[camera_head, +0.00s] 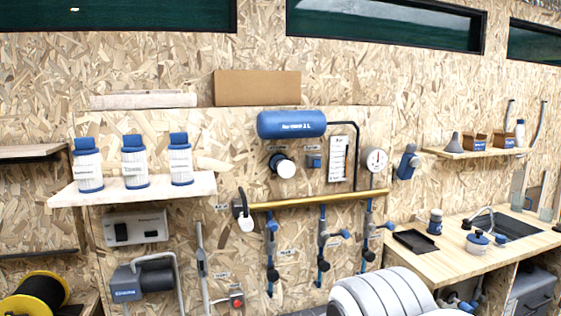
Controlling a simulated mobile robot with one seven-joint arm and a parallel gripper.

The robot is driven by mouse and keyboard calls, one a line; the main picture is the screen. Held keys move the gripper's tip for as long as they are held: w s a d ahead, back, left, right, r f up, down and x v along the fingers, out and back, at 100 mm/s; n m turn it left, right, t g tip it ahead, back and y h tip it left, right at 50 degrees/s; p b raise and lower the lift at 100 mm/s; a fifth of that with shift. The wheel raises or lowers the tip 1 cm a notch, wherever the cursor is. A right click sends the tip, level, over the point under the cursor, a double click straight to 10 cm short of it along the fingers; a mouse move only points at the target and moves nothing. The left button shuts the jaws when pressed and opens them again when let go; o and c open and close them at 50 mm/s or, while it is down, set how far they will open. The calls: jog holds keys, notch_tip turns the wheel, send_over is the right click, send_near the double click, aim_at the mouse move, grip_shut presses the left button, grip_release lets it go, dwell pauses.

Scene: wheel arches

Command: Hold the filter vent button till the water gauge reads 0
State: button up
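A round white dial (375,160) is on the chipboard wall at the right end of a brass pipe. It looks like a gauge, but its reading is too small to make out. A red button (237,300) on a small grey box is low on the wall. Labels are too small to read, so I cannot tell which one is the filter vent button. My gripper is not in view.
A shelf (200,190) at left holds three white-and-blue canisters. Several blue valves hang below the brass pipe (320,201). A wooden counter (455,262) with a sink stands at right. A pale ribbed rounded shape (385,295) fills the bottom centre-right.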

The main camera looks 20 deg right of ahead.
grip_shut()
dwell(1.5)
